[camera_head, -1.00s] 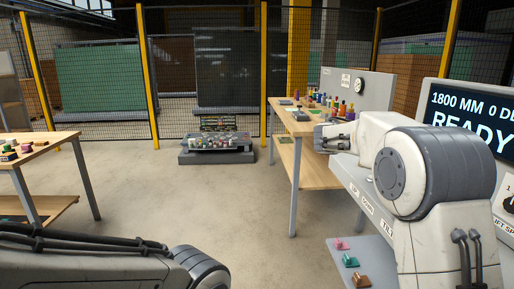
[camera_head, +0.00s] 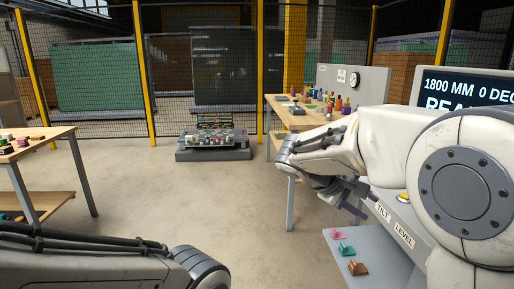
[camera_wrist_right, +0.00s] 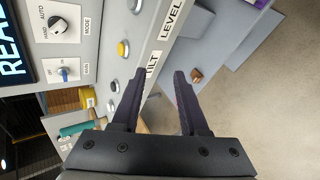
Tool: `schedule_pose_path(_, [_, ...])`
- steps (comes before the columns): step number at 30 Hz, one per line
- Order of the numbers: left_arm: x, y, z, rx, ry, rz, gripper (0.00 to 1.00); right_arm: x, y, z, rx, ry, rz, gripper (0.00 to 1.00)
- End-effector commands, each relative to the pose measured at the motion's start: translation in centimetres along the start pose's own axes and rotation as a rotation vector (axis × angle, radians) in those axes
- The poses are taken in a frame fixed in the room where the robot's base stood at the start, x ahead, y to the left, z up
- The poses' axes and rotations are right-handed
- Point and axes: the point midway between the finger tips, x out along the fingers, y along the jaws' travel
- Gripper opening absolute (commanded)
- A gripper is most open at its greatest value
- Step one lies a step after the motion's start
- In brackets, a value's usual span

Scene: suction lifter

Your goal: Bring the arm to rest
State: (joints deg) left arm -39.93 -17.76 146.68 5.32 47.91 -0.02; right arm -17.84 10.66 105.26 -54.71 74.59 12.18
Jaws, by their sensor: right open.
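My right arm reaches in from the right in the head view. Its gripper (camera_head: 350,197) hangs in front of the control panel (camera_head: 418,243) with the TILT and LEVEL labels. In the right wrist view the two dark fingers of the gripper (camera_wrist_right: 160,75) are apart with nothing between them. The panel edge with its TILT and LEVEL labels lies just beyond the fingertips there. My left arm crosses the bottom left of the head view, and its gripper is out of frame.
A grey shelf with small pink, green and brown pieces (camera_head: 357,268) sits below the panel. A wooden table (camera_head: 283,107) with coloured items stands behind my right arm. Another table (camera_head: 40,147) is at the left. The floor (camera_head: 180,200) between is clear.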

Motion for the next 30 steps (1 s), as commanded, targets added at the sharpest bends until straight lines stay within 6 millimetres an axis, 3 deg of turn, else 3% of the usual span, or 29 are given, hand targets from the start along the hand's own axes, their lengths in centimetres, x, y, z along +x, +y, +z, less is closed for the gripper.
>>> schedule_pose_path(1, [1.2, -0.1, 0.1, 0.0, 0.0, 0.0, 0.5, -0.4, -3.9, 0.7, -0.032, 0.038, -0.083, 0.44])
schedule_pose_path(6, [3.1, -0.2, 0.2, 0.0, 0.0, 0.0, 0.5, -3.0, -15.9, 4.1, -0.114, 0.144, -0.388, 0.44])
schedule_pose_path(9, [3.9, -0.3, 0.2, 0.0, 0.0, 0.0, 0.5, -4.4, -21.0, 6.2, -0.139, 0.184, -0.529, 0.44])
schedule_pose_path(12, [4.5, -0.3, 0.2, 0.0, 0.0, 0.0, 0.5, -5.5, -24.9, 8.1, -0.154, 0.21, -0.639, 0.44])
schedule_pose_path(24, [6.7, -0.5, 0.4, 0.0, 0.0, 0.0, 0.5, -8.2, -35.5, 15.0, -0.151, 0.268, -0.968, 0.44])
schedule_pose_path(25, [5.2, -0.4, 0.3, 0.0, -0.001, 0.0, 0.5, -9.1, -34.1, 14.9, -0.149, 0.267, -0.963, 0.44])
schedule_pose_path(30, [2.5, -0.2, 0.1, 0.0, 0.001, 0.0, 0.5, -10.7, -31.9, 15.1, -0.148, 0.264, -0.959, 0.44])
